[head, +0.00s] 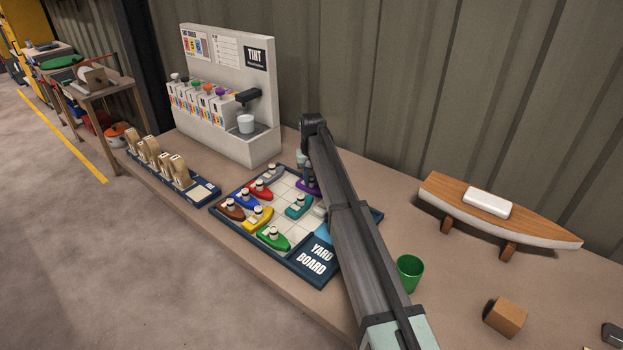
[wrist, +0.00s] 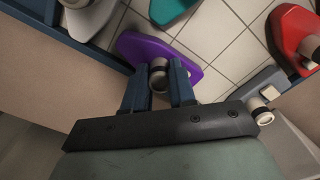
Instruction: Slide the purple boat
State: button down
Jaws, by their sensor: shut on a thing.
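The purple boat (wrist: 190,70) lies on the white grid of the yard board, close to the board's blue edge. In the head view only a bit of the purple boat (head: 308,187) shows behind my arm. My gripper (wrist: 160,82) is shut on the boat's round funnel, one blue finger on each side. In the head view my arm covers the gripper's fingertips. The yard board (head: 313,263) holds several other boats: red (head: 261,191), blue (head: 247,199), brown (head: 231,209), yellow (head: 258,219), green (head: 273,239), teal (head: 299,206) and grey (head: 271,175).
A white tint dispenser (head: 226,105) stands behind the board. A rack of tan pieces (head: 172,172) is at left. Right of my arm are a green cup (head: 409,272), a wooden block (head: 505,317) and a wooden hull (head: 500,215) on stands. Empty grid squares show between the boats.

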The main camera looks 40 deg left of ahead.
jog(key=a, duration=0.6)
jog(key=shift+a, duration=0.2)
jog(key=shift+d, duration=0.1)
jog(key=c, duration=0.9)
grip_release()
notch_tip(320, 180, up, 14)
jog(key=shift+f, duration=0.1)
